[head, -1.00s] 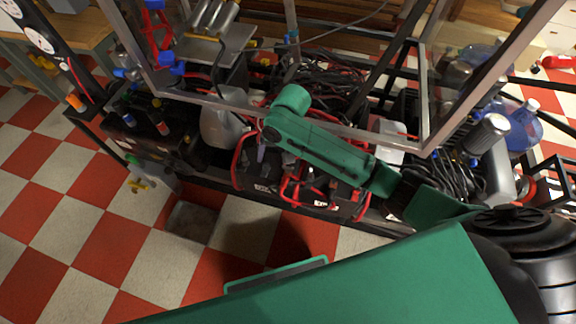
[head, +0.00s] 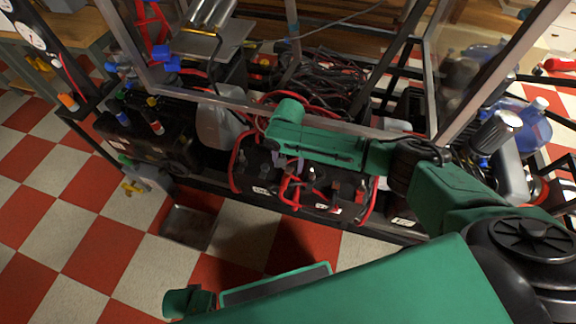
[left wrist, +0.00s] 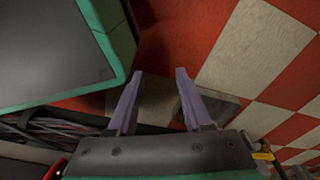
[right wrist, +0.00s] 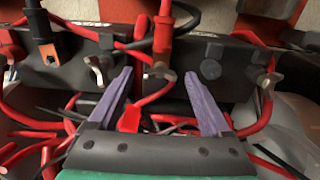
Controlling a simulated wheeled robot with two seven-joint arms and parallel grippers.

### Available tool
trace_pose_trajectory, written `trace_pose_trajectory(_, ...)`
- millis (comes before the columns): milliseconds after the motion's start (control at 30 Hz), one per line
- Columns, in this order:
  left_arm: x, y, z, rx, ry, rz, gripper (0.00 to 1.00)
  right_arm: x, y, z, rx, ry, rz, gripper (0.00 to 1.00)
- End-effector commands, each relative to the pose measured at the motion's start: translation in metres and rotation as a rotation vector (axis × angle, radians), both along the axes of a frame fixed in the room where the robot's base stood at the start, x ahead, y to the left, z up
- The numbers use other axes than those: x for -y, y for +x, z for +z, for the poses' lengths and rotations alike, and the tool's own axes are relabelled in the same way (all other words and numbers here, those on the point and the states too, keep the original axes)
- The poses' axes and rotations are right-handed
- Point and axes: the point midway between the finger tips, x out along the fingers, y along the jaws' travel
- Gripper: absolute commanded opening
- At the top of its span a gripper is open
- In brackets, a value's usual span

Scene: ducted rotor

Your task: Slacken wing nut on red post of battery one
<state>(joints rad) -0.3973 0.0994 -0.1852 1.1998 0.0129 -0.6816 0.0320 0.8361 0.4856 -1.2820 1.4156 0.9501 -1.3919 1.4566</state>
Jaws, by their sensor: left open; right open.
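Dark batteries (head: 322,207) with red cables stand on the low frame, their label text too small to read. In the right wrist view, a dark battery top (right wrist: 210,92) carries metallic wing nuts. One wing nut (right wrist: 159,70) lies between my right fingertips in the picture, beside a red-sleeved cable end (right wrist: 163,32). Another wing nut (right wrist: 97,68) is at left, and one (right wrist: 268,78) at right by a red cable. I cannot tell which battery is one. My right gripper (head: 288,162) is open and empty above the batteries. My left gripper (left wrist: 158,75) is open over the floor.
Metal frame bars (head: 320,128) cross above the batteries. A whitish jug (head: 215,125) and another black battery (head: 150,140) stand to the left. Loose cables (head: 340,80) lie behind. A grey tray (head: 188,228) lies on the open checkered floor.

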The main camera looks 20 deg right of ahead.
Motion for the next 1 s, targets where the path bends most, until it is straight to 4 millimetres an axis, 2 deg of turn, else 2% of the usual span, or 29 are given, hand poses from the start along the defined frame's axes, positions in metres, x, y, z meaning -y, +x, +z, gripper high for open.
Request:
trace_pose_trajectory(233, 0.000, 0.001, 0.001, -0.001, 0.000, 0.001, 0.50, 0.000, 0.000, -0.001, 0.001, 0.001, 0.001, 0.82)
trace_pose_trajectory(267, 0.000, 0.001, 0.001, -0.002, 0.000, 0.001, 0.50, 0.000, 0.000, -0.001, 0.001, 0.001, 0.001, 0.75)
trace_pose_trajectory(400, 0.000, 0.001, 0.001, -0.001, 0.000, 0.001, 0.50, 0.000, 0.000, -0.001, 0.001, 0.001, 0.001, 0.21)
trace_pose_trajectory(467, 0.000, 0.001, 0.001, -0.001, 0.000, 0.001, 0.50, 0.000, 0.000, -0.001, 0.001, 0.001, 0.001, 0.00)
trace_pose_trajectory(700, -0.001, 0.000, 0.003, 0.005, 0.000, -0.002, 0.50, 0.000, 0.000, 0.000, 0.001, 0.001, 0.010, 0.00)
trace_pose_trajectory(867, -0.005, -0.023, -0.006, -0.009, 0.005, -0.011, 0.50, -0.001, -0.001, 0.003, -0.001, 0.002, 0.042, 0.00)
trace_pose_trajectory(1000, -0.011, -0.052, -0.011, -0.015, 0.009, -0.023, 0.50, -0.001, -0.001, 0.005, -0.003, 0.003, 0.096, 0.00)
